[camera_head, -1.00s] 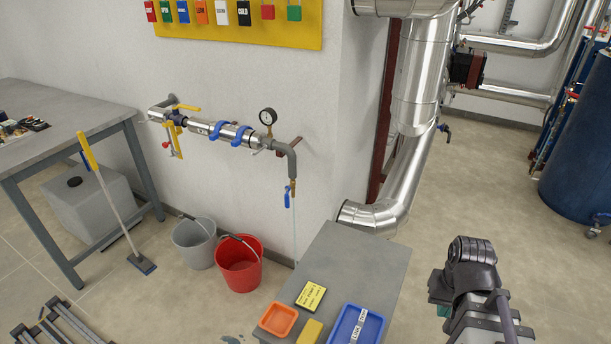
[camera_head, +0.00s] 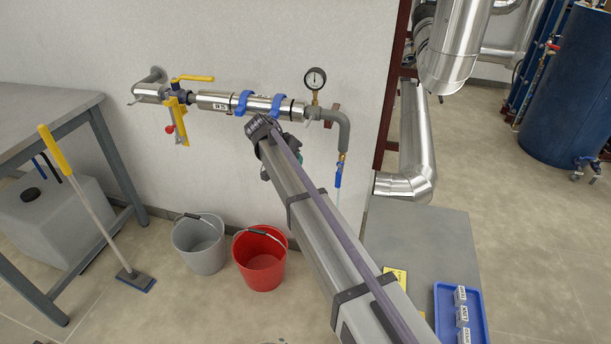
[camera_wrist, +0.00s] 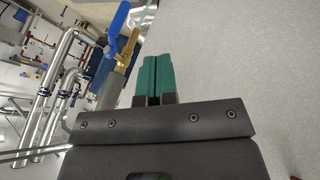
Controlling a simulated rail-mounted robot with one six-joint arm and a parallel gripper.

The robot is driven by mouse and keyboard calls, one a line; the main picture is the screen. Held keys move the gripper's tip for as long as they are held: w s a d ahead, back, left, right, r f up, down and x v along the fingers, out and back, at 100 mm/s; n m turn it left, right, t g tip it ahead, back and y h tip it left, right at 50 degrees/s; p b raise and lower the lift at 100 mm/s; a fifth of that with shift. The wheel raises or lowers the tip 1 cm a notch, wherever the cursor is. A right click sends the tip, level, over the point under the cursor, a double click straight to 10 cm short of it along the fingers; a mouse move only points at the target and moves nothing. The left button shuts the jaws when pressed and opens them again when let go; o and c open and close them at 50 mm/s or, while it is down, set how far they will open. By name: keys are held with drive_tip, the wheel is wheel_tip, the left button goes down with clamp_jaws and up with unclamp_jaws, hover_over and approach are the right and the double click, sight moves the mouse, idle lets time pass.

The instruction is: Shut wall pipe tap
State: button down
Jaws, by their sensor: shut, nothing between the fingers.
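The wall pipe tap is a brass valve with a blue lever (camera_head: 338,174) at the downturned end of the grey pipe. The lever points down, and a thin pale line runs below it. In the wrist view the blue lever (camera_wrist: 116,28) and brass body (camera_wrist: 128,52) are left of my fingers and apart from them. My gripper (camera_wrist: 157,60) has teal fingers, shut together and empty. In the head view my arm hides most of the gripper, which is near the wall pipe, left of the tap.
A yellow lever valve (camera_head: 192,78) and a gauge (camera_head: 314,79) are on the same pipe. A grey bucket (camera_head: 199,246) and a red bucket (camera_head: 260,262) stand below. A grey table (camera_head: 425,235) with a blue tray (camera_head: 442,318) is at right. A workbench (camera_head: 50,120) is at left.

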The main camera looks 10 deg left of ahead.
sight(339, 175)
drive_tip(key=w+d+f+b, duration=0.2)
drive_tip(key=d+f+b, duration=0.5)
drive_tip(key=d, duration=0.3)
drive_tip(key=shift+w+f+b, duration=0.25)
drive_tip(key=shift+f+b, duration=0.15)
drive_tip(key=shift+b, duration=0.1)
drive_tip(key=shift+d+f, duration=0.1)
drive_tip(key=shift+d, duration=0.1)
